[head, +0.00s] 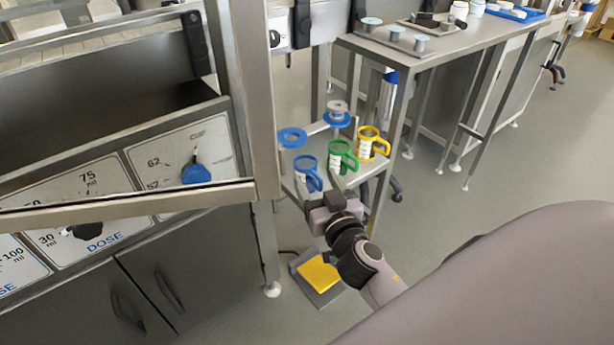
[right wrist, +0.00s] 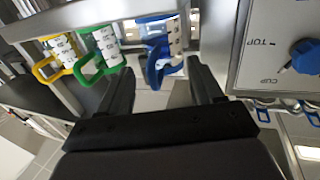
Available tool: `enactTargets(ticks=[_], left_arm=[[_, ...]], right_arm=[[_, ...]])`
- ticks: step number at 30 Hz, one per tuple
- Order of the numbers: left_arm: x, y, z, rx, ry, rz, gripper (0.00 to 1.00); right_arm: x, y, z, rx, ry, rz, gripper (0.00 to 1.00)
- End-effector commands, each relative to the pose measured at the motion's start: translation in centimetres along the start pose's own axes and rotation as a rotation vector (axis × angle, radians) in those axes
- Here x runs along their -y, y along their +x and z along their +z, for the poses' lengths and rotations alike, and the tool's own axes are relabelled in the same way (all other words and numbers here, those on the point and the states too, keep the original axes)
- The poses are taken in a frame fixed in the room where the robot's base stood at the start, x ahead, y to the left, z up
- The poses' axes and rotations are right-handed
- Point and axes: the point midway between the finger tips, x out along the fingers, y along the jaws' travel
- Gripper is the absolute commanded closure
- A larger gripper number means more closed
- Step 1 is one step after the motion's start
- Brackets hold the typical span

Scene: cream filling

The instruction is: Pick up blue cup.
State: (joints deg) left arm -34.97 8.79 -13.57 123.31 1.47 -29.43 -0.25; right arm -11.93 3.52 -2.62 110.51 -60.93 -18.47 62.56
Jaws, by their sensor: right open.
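The blue cup (head: 308,175) stands upright on a small metal shelf (head: 338,177), leftmost in a row with a green cup (head: 342,158) and a yellow cup (head: 372,143). My right gripper (head: 323,199) is just in front of and below the blue cup in the head view. In the right wrist view, the open right gripper (right wrist: 160,78) has the blue cup (right wrist: 174,36) ahead, between the lines of its two fingers. The blue handle (right wrist: 156,66) points toward the gripper. I see no contact. My left gripper is not in view.
A tall steel post (head: 250,100) and dispenser panel with a blue knob (head: 196,173) stand close left of the cups. The green cup (right wrist: 108,47) is close beside the blue one. Blue rings (head: 292,137) sit behind. A yellow pedal (head: 318,274) is on the floor.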

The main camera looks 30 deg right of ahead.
Motion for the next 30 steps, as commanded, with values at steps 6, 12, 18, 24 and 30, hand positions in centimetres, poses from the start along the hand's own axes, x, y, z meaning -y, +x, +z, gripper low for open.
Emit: enactTargets(ticks=[6, 12, 18, 24, 30], left_arm=[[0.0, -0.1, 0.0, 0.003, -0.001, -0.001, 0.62], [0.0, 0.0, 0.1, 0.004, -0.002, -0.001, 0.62], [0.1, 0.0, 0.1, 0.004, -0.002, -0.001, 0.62], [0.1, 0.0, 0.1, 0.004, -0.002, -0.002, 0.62], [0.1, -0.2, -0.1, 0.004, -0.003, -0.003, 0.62]], right_arm=[[0.0, 1.8, -0.1, -0.001, 0.0, -0.001, 0.34], [0.0, 1.8, 0.0, 0.001, 0.001, -0.001, 0.34], [0.0, 1.8, 0.0, 0.001, 0.001, -0.001, 0.83], [0.0, 1.8, 0.0, 0.001, 0.001, -0.001, 0.92], [0.0, 1.8, -0.5, 0.0, 0.002, 0.0, 0.92]])
